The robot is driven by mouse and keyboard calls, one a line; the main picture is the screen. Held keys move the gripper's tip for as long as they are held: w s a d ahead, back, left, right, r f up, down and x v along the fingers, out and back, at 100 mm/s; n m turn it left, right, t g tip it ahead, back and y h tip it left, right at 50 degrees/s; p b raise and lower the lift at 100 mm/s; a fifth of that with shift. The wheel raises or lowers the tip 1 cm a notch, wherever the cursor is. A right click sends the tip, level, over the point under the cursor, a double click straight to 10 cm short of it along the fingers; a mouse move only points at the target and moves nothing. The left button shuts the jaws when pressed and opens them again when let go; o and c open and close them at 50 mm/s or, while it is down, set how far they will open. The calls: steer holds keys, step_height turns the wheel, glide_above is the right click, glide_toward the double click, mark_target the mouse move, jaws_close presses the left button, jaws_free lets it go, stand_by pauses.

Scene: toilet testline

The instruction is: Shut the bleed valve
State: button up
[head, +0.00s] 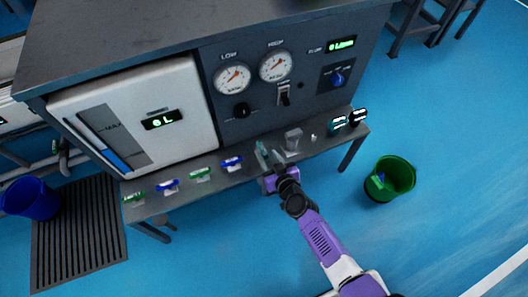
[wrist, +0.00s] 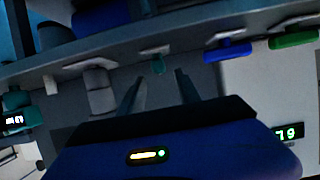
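A small teal valve handle (head: 262,148) stands on the bench ledge in front of the dark panel. It is likely the bleed valve, though no label on it can be read. It also shows in the wrist view (wrist: 158,65), just beyond and between my fingertips. My gripper (head: 271,156) is at the ledge beside the teal handle. In the wrist view my gripper (wrist: 160,77) has its two fingers apart with nothing between them. Whether a finger touches the handle cannot be told. The handle's exact turn is too small to read.
Blue and green handles (head: 231,162) line the ledge to the left. A grey cylindrical fitting (head: 293,139) stands just right of my gripper. Small displays (head: 357,117) sit at the ledge's right end. A green bin (head: 390,178) stands on the floor at right.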

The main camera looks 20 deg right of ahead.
mark_target(264, 152)
steer(key=shift+b+x, duration=0.85)
steer(key=shift+x, duration=1.5)
steer(key=shift+s, duration=0.1)
jaws_close()
